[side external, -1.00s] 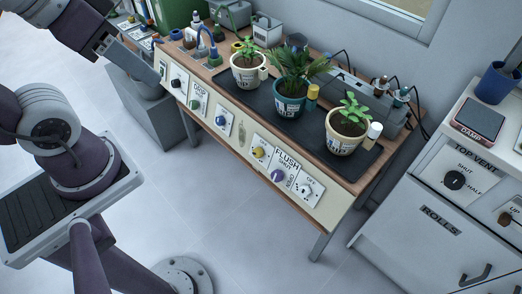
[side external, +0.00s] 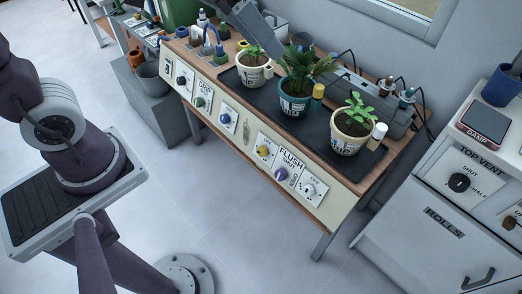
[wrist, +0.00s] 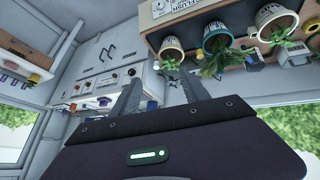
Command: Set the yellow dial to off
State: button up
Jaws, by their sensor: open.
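The yellow dial (side external: 264,151) sits on the cream front panel (side external: 240,155) of the bench, between the blue dial and the purple dial. Its small plate lettering and pointer setting are too small to read. My gripper (side external: 258,32) reaches in from the top edge, above the back of the bench behind the potted plants, well apart from the dial. In the wrist view its two fingers (wrist: 160,74) are spread with nothing between them. I cannot make out the yellow dial in the wrist view.
The panel also holds a blue dial (side external: 225,118), a purple dial (side external: 281,174) and a white dial (side external: 308,189). Several potted plants stand on a black tray (side external: 310,132) above it. A cabinet (side external: 420,215) stands at right. The floor before the panel is clear.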

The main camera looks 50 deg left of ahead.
jog(key=w+d+f, duration=0.3)
jog(key=w+f, duration=0.6)
jog(key=w, duration=0.4)
jog(key=g+y, duration=0.5)
jog(key=y, duration=0.3)
send_near(261, 151)
jog(key=f, duration=0.2)
jog(key=x, duration=0.7)
jog(key=shift+a, duration=0.4)
jog(key=shift+r, duration=0.1)
grip_shut()
